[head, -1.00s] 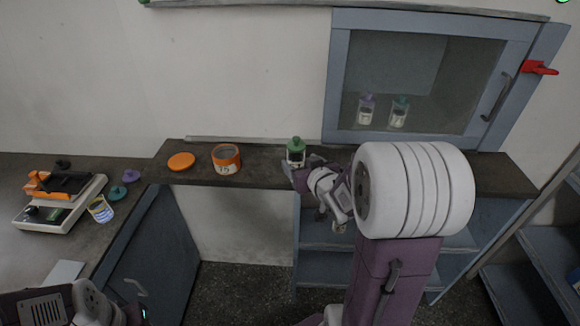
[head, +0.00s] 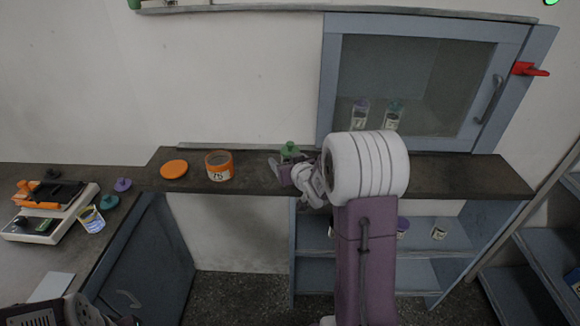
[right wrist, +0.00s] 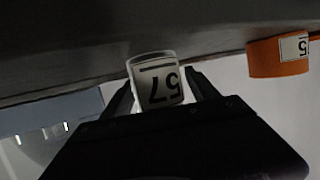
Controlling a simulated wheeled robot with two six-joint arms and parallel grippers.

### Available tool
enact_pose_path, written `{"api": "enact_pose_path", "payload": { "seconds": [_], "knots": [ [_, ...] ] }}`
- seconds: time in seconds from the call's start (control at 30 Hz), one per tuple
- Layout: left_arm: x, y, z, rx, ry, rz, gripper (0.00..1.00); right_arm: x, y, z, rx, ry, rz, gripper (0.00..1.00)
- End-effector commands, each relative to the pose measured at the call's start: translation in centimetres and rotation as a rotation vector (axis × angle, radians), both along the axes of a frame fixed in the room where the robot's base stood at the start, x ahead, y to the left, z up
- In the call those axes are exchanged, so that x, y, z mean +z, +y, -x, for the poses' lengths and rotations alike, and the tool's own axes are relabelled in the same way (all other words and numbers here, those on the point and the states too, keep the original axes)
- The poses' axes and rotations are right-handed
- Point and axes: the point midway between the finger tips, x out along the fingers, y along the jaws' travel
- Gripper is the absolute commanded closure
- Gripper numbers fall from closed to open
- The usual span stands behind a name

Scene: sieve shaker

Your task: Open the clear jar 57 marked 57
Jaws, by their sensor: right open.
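The clear jar 57 (head: 291,157) stands on the wall counter with its green lid (head: 290,148) on. In the head view my right gripper hides most of its body. In the right wrist view the jar (right wrist: 157,82) appears upside down with its 57 label showing, between the two fingers; its lid is hidden there. My right gripper (right wrist: 160,90) is open around the jar, and it also shows in the head view (head: 284,172). Part of my left arm shows at the bottom left of the head view; its gripper is not visible.
An orange jar 75 (head: 219,174) stands open left of jar 57, with an orange lid (head: 174,169) beside it. A glass-fronted cabinet (head: 330,100) rises behind my right arm.

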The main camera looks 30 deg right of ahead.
Motion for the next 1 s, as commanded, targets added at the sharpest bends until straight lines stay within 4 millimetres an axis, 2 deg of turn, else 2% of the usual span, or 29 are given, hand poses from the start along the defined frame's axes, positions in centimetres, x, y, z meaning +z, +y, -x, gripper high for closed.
{"api": "enact_pose_path", "payload": {
  "seconds": [0.07,0.17,0.3,0.33,0.57,0.67,0.9,1.0],
  "knots": [
    [0.0,0.0,0.0,0.000,0.000,0.000,0.64,0.0,0.0,0.0,0.000,0.000,0.000,0.31],
    [0.0,0.0,0.0,0.000,0.000,0.000,0.64,0.0,0.0,0.0,0.000,0.000,0.000,0.56],
    [0.0,0.0,0.0,0.000,0.000,0.000,0.64,0.0,0.0,0.1,0.000,0.001,0.000,0.95],
    [0.0,0.0,0.0,0.000,0.000,0.000,0.64,0.0,0.0,0.1,0.000,0.001,0.000,1.00],
    [0.2,0.0,0.0,0.000,0.000,0.000,0.64,0.4,0.0,0.0,0.000,-0.001,0.000,1.00],
    [0.9,0.0,0.0,0.000,0.000,0.000,0.64,2.3,0.0,0.0,-0.001,-0.004,0.002,1.00],
    [2.9,0.0,0.0,0.000,0.000,0.000,0.64,8.2,0.0,0.0,-0.001,-0.004,0.002,1.00],
    [3.4,0.0,0.0,0.000,0.000,0.000,0.64,9.6,0.0,0.0,0.000,-0.002,0.000,1.00]
  ]
}}
